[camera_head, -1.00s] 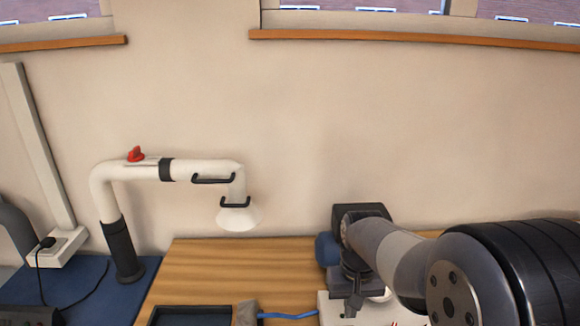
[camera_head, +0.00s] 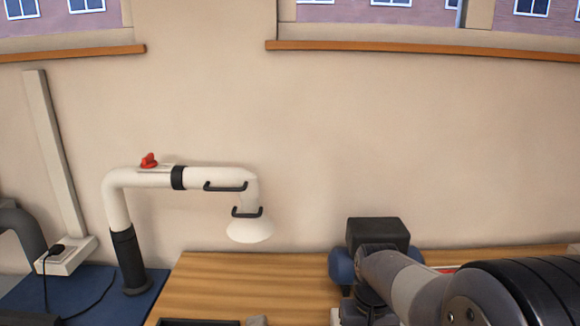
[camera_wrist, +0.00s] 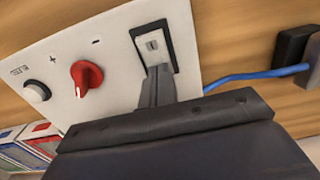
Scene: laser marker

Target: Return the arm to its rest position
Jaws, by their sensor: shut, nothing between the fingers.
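My gripper (camera_wrist: 156,86) shows in the wrist view with its fingers shut together and nothing between them. The fingertips lie over a white control panel (camera_wrist: 115,75), close below a black-framed rocker switch (camera_wrist: 152,45); whether they touch it I cannot tell.
A white extraction arm (camera_head: 212,178) with a red handle stands at the left on a blue surface (camera_head: 85,293). The wooden bench (camera_head: 255,285) shows bare wood in the middle. A blue cable (camera_wrist: 245,77) runs from the panel to a grey block (camera_wrist: 312,50). Colored boxes (camera_wrist: 22,150) stand beside the panel.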

